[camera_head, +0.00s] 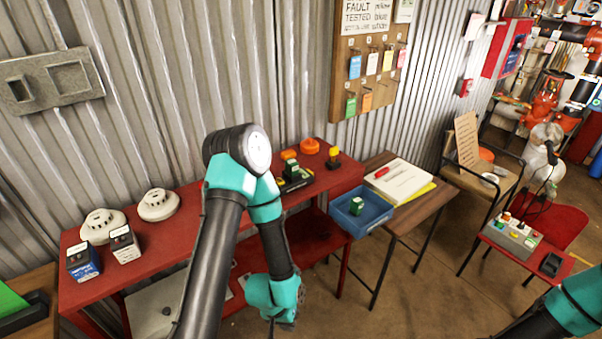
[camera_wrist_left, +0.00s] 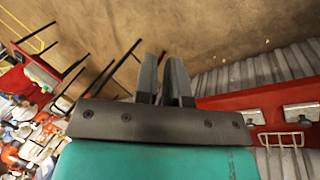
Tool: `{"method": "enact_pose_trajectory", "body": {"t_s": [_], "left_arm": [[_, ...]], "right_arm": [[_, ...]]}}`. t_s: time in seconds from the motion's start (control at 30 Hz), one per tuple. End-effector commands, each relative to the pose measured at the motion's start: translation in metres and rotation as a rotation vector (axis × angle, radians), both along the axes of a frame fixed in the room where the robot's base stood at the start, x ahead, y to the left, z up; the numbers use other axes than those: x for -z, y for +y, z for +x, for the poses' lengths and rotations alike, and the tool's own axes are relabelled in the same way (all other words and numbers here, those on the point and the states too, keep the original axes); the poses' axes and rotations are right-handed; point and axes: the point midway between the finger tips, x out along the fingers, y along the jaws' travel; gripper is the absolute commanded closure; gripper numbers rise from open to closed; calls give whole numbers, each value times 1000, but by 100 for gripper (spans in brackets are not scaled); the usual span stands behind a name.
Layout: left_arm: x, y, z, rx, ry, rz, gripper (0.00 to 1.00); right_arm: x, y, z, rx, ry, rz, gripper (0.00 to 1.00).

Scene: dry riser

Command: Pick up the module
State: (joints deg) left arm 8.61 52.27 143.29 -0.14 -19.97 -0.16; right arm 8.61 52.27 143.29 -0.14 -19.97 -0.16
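Several small modules show in the head view. A blue-fronted module (camera_head: 83,263) and a white-fronted module (camera_head: 124,247) stand on the left end of the red bench (camera_head: 205,232). A green module (camera_head: 356,205) lies in a blue tray (camera_head: 350,221) at the right. I cannot tell which one the task means. My left gripper (camera_head: 283,324) hangs low in front of the bench, pointing down, away from all of them. In the left wrist view its two fingers (camera_wrist_left: 164,78) have a narrow gap between them and hold nothing. My right gripper is out of frame.
Two white round detectors (camera_head: 158,205) stand behind the left modules. A dark holder (camera_head: 292,180) with coloured parts sits at the bench's right end. White books (camera_head: 400,180) lie on the brown side table (camera_head: 420,207). A corrugated wall backs the bench.

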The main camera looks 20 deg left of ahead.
Motion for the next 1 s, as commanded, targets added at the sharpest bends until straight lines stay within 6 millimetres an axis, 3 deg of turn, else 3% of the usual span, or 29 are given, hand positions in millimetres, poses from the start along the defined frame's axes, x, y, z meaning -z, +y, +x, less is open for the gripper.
{"method": "enact_pose_trajectory", "body": {"t_s": [0.07, 0.5, 0.83, 1.0], "left_arm": [[0, 0, 0, 0, 0, 0, 82], [0, 0, 0, 0, 0, 0, 40], [-1, 0, 7, -8, 3, -4, 38], [-11, -3, 46, -51, 28, -18, 38]], "right_arm": [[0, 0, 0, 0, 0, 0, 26], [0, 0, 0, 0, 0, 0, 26], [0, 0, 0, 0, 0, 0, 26], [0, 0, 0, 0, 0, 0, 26]]}}
